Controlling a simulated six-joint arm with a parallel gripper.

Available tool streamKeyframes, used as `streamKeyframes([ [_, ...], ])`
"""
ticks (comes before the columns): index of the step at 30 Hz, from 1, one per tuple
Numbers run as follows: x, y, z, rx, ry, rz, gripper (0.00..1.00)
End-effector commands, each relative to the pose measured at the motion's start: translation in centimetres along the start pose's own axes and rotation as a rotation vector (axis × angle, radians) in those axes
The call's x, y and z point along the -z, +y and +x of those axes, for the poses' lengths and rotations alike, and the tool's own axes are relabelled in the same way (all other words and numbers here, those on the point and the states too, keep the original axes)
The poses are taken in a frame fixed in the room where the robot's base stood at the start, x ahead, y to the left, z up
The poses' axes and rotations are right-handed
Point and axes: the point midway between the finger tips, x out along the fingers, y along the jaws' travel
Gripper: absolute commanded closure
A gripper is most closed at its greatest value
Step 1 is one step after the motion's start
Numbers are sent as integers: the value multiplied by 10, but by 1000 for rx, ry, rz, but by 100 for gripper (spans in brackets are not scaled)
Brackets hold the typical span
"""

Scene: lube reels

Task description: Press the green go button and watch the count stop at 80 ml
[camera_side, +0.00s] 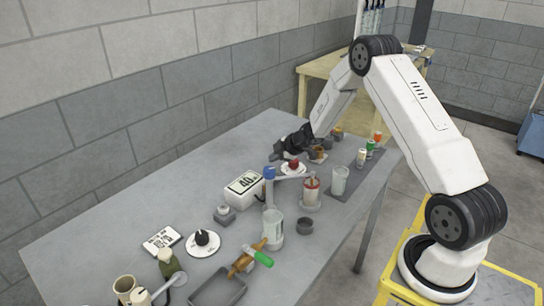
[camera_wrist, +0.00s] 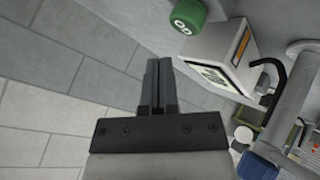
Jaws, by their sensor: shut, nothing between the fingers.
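My gripper (camera_side: 297,143) is over the far part of the grey table in the side view. In the wrist view my gripper (camera_wrist: 152,68) is shut and empty, its black fingers together. A green round cap (camera_wrist: 188,14) with white marks, which look like letters, shows at the top of the wrist view, up and right of the fingertips and apart from them. I cannot pick out a green go button in the side view. A white counter box (camera_side: 243,190) shows a display that seems to read 40.
A white box with a dark-printed face (camera_wrist: 218,55) stands right of the fingers in the wrist view. A red knob on a white disc (camera_side: 293,166), a blue-topped post (camera_side: 269,173), a beaker (camera_side: 340,180) and a glass jar (camera_side: 273,228) stand on the table (camera_side: 150,205).

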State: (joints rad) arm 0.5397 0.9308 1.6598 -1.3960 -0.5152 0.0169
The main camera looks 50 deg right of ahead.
Motion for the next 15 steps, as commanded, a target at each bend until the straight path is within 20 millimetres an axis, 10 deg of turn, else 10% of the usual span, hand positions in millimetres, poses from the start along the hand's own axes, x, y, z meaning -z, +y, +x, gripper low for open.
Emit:
streamKeyframes([
  [15,17,17,-23,0,0,0,100],
])
